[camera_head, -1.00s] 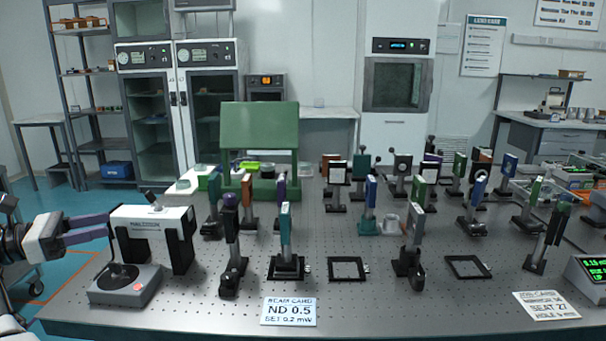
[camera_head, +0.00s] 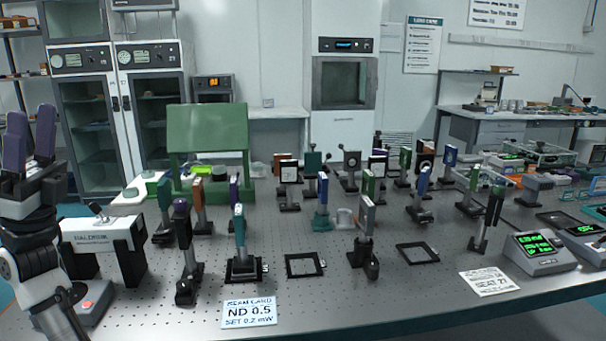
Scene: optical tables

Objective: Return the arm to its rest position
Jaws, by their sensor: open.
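My gripper (camera_head: 30,138) is at the left edge of the head view, with its two purple fingers pointing up and apart. It is open and holds nothing. My arm rises in front of the table's left end and partly hides the white and black bridge-shaped device (camera_head: 103,246) and the grey base with a red button (camera_head: 88,303). The optical table (camera_head: 330,318) lies to the right of my gripper.
Several post-mounted optics, such as a teal one (camera_head: 239,230), stand on the table beside empty black square frames (camera_head: 304,265). A card reading ND 0.5 (camera_head: 249,312) lies at the front edge. Grey meters with green displays (camera_head: 540,250) stand at the right. A green housing (camera_head: 208,135) stands behind.

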